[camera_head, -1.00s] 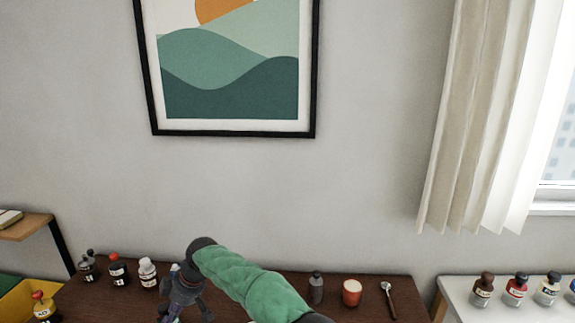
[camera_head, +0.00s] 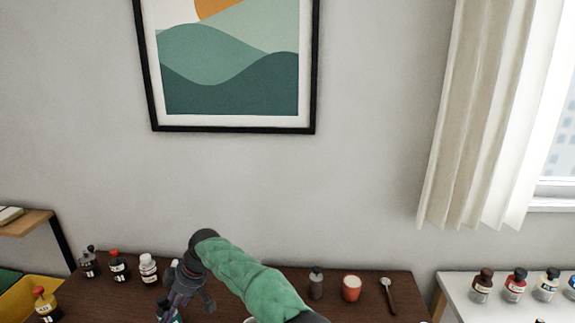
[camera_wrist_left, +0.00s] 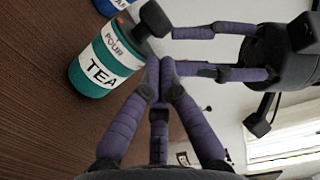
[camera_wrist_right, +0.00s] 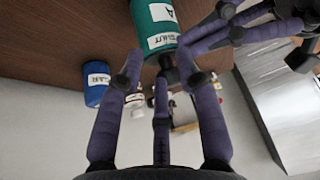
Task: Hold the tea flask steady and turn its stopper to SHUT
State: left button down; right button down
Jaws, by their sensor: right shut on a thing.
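The teal tea flask (camera_wrist_left: 98,70) is tilted in the left wrist view, with TEA and POUR labels and a dark stopper (camera_wrist_left: 134,35). In the right wrist view the flask (camera_wrist_right: 154,16) shows a SHUT label, and the stopper (camera_wrist_right: 168,68) points toward my right fingers. My right gripper (camera_wrist_right: 158,62) is shut on the stopper. In the head view my right gripper (camera_head: 190,290) hides most of the flask. My left gripper (camera_wrist_left: 158,66) is beside the flask, fingertips together with nothing seen between them. The stopper's exact pointing is hard to read.
A blue jar (camera_wrist_right: 97,82) stands near the flask. Small bottles (camera_head: 118,266) line the table's left. A grey bottle (camera_head: 316,283), an orange cup (camera_head: 351,288) and a spoon (camera_head: 388,294) stand or lie right of my arm. More bottles (camera_head: 515,285) stand on a white surface.

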pick_arm(q)
jog(key=shift+d+r, duration=0.1)
jog(key=shift+d, duration=0.35)
pick_arm(e)
jog(key=shift+w+d+f, duration=0.15)
jog(key=shift+w+f, duration=0.05)
jog(key=shift+w, duration=0.15)
pick_arm(q)
jog(key=shift+a, duration=0.3)
pick_arm(e)
notch_tip(320, 180, up, 6)
jog(key=shift+d+r, duration=0.2)
jog(key=shift+s, duration=0.1)
pick_arm(q)
jog(key=c, duration=1.4)
grip_release()
jog(key=shift+s, duration=0.1)
